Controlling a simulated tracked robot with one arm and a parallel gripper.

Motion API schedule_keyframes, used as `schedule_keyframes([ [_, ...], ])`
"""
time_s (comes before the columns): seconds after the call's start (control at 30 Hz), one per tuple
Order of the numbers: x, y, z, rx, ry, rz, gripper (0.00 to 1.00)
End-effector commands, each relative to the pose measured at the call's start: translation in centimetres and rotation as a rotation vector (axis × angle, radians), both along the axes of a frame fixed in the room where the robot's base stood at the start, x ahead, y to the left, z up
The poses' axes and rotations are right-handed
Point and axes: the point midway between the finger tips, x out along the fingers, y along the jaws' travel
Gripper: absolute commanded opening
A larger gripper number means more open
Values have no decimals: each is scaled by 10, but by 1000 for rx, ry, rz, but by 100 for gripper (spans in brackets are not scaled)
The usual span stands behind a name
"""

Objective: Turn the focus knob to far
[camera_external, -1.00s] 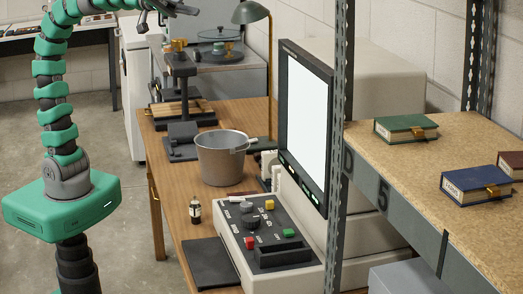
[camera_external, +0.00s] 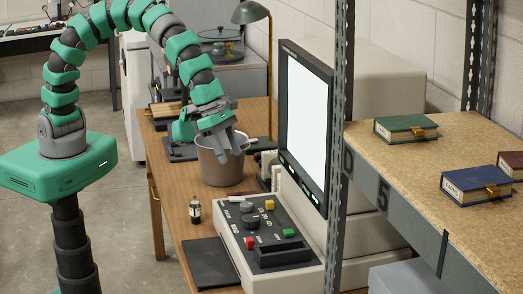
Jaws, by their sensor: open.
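A light grey control panel (camera_external: 266,270) with a dark top sits on the wooden desk below a lit screen. Two dark round knobs show on it: a larger one (camera_external: 250,222) and a smaller one (camera_external: 246,207) just behind. Which is the focus knob, and its setting, I cannot tell from the tiny labels. A yellow button (camera_external: 270,204), a green button (camera_external: 289,233) and a red button (camera_external: 249,243) are beside them. My gripper (camera_external: 239,150) is open and empty, pointing down in front of or above the metal pot, behind the knobs and apart from them.
The metal pot (camera_external: 218,172) stands on the desk (camera_external: 184,227). The screen (camera_external: 306,120) and a shelf post (camera_external: 341,150) stand close on the right.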

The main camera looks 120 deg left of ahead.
Motion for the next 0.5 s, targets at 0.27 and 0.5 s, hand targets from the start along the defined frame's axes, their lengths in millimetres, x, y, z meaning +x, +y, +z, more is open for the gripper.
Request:
schedule_keyframes([
  [0.27,1,-2,-21,-14,25,13,53],
  [0.5,12,-2,-47,-12,23,11,53],
])
